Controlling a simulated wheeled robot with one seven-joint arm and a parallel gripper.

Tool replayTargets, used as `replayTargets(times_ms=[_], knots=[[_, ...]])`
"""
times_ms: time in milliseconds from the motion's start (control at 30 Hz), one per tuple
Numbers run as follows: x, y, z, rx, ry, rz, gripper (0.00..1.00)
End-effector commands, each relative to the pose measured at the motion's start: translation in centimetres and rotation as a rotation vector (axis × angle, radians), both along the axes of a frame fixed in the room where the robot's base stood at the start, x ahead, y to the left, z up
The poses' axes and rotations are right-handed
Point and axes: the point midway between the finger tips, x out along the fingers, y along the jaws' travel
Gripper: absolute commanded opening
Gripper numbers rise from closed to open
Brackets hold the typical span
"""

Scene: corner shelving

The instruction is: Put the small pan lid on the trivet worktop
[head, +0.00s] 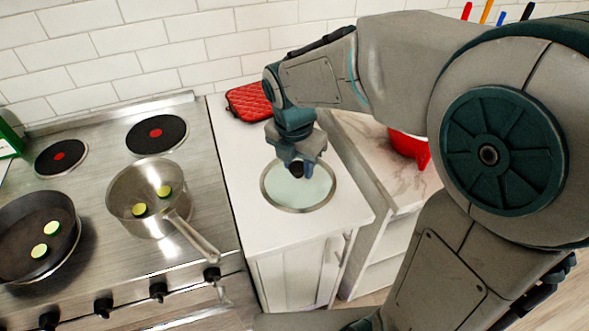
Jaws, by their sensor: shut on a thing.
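The small pan lid (290,197) is a round glass lid with a metal rim and a dark knob. It appears level at the white worktop (345,212), in its front half. I cannot tell whether it touches the surface or is held just above it. My gripper (298,166) points down over the lid and is shut on its knob, which the fingers partly hide. A red quilted trivet (248,102) lies at the back of the same worktop, partly behind my arm.
The stove (90,200) on the left carries a steel saucepan (150,222) and a dark frying pan (30,262), both with green slices. The saucepan handle (195,238) reaches toward the worktop. A red object (408,147) stands on the marbled counter (370,140) at right.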

Motion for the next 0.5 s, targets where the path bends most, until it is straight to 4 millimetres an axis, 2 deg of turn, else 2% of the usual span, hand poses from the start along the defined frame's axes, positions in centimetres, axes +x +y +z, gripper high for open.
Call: replayTargets(times_ms=[167, 400, 500], knots=[[0.5, 0.5, -0.8, -0.001, 0.002, 0.001, 0.0], [0.5, 0.4, -4.1, 0.0, 0.003, -0.001, 0.0], [0.5, 0.4, -4.4, 0.0, 0.0, -0.002, 0.0]])
